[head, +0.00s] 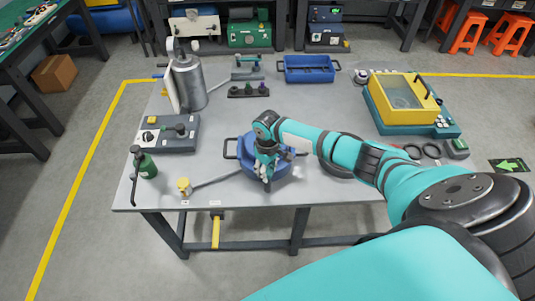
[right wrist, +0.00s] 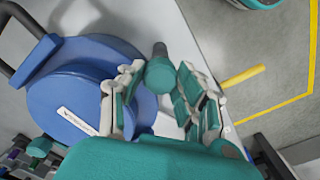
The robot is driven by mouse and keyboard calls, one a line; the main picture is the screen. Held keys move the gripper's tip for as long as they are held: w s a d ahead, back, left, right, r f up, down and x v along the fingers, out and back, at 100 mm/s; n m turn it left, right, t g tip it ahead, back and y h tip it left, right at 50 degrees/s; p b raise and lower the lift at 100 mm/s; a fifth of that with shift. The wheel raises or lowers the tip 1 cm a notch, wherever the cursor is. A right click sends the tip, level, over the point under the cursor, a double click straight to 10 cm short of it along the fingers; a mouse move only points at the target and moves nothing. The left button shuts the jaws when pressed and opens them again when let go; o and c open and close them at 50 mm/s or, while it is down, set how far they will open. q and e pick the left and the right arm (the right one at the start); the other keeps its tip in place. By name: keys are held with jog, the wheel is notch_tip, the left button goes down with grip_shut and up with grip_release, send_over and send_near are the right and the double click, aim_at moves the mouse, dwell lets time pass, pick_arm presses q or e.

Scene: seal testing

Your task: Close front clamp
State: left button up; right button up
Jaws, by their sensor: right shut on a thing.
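A round blue lidded vessel (head: 247,162) stands near the front middle of the grey table, with a dark side handle at its left. In the right wrist view, its blue lid (right wrist: 85,88) with a white label fills the left side. My right gripper (head: 266,180) is at the vessel's front edge. In the right wrist view, its fingers (right wrist: 160,72) are on both sides of a green piece with a dark tip, which looks like the front clamp (right wrist: 160,78). The gripper is shut on it. The gripper hides the clamp in the head view. My left gripper is not in view.
A grey hose with a yellow end (head: 184,186) lies left of the vessel, near a green bottle (head: 147,166). A grey control box (head: 170,134) and a metal cylinder (head: 189,84) stand at left. A blue tray (head: 309,69) and a yellow-lidded case (head: 402,92) are farther back.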

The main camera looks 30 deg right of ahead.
jog(key=o, duration=1)
jog(key=shift+o, duration=0.2)
jog(key=shift+r, duration=0.1)
